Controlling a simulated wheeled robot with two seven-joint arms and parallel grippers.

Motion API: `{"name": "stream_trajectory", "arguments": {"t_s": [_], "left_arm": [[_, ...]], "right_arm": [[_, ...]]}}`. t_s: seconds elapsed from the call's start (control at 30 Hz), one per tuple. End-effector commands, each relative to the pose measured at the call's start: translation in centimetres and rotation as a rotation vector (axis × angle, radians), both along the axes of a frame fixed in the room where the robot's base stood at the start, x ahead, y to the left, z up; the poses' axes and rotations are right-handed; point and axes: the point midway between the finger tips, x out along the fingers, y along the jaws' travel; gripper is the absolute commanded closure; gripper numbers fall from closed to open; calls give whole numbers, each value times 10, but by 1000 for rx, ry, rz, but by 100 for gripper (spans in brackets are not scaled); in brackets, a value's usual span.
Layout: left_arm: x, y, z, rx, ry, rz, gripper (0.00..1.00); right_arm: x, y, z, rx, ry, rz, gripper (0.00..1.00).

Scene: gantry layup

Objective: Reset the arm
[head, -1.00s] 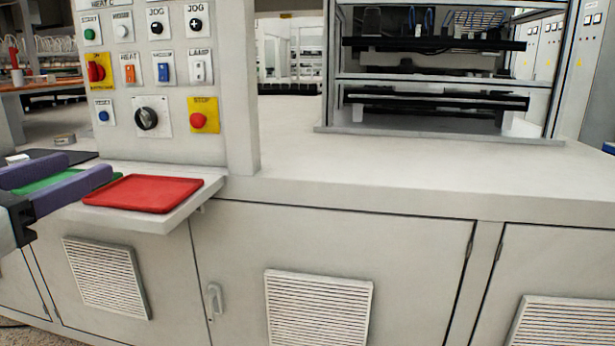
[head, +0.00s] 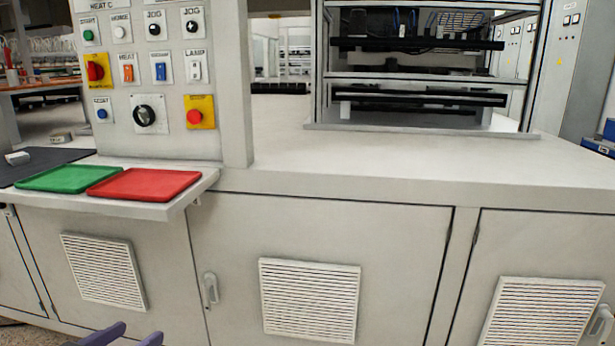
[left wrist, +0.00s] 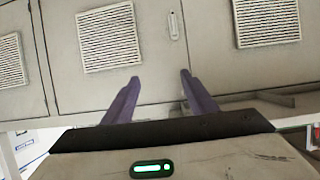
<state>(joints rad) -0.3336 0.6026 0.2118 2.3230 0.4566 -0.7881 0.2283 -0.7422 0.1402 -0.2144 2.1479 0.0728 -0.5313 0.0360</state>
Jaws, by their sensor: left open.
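My left gripper (head: 126,337) shows at the bottom edge of the head view, low in front of the cabinet, with only its purple fingertips in the picture. In the left wrist view my left gripper (left wrist: 157,88) has its two purple fingers spread apart with nothing between them, facing the cabinet doors. My right gripper is in neither view.
A green tray (head: 68,178) and a red tray (head: 146,184) lie on a shelf (head: 176,207) under the control panel (head: 160,75). The press frame (head: 420,85) stands on the counter (head: 330,160). Vented cabinet doors (head: 390,240) are below.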

Motion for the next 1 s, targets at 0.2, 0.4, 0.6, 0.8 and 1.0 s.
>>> {"name": "stream_trajectory", "arguments": {"t_s": [0.2,0.4,0.6,0.8,1.0], "left_arm": [[-69,-72,-142,-49,200,-43,48],[-143,-151,-215,-86,323,-99,48],[-174,-184,-197,-74,367,-131,48],[-175,-179,-162,-43,394,-129,48],[-177,-174,-145,-20,410,-128,48]], "right_arm": [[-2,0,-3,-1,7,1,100],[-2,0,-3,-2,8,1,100],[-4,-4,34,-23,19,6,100],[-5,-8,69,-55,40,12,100],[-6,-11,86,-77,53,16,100]]}}
